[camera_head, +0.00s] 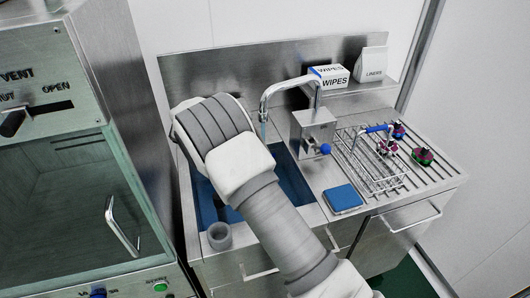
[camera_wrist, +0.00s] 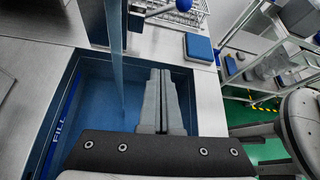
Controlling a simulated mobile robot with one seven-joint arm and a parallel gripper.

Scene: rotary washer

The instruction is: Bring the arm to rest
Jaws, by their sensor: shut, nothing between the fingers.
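My gripper (camera_wrist: 160,74) shows in the wrist view with its two grey fingers together and nothing between them. It is over the blue-lined sink basin (camera_wrist: 95,95), near the basin's right side. In the head view my arm reaches up across the basin (camera_head: 205,200) and bends at a white and grey joint; the gripper itself is hidden there behind the arm. A tall bluish strip, apparently water from the faucet (camera_head: 290,85), hangs left of the fingers in the wrist view (camera_wrist: 116,65).
A grey cup-like piece (camera_head: 219,236) sits at the basin's front edge. A blue pad (camera_head: 342,198), a wire rack (camera_head: 375,160) and colored parts (camera_head: 423,157) are on the right counter. A steel cabinet with a glass door (camera_head: 70,190) stands close on the left.

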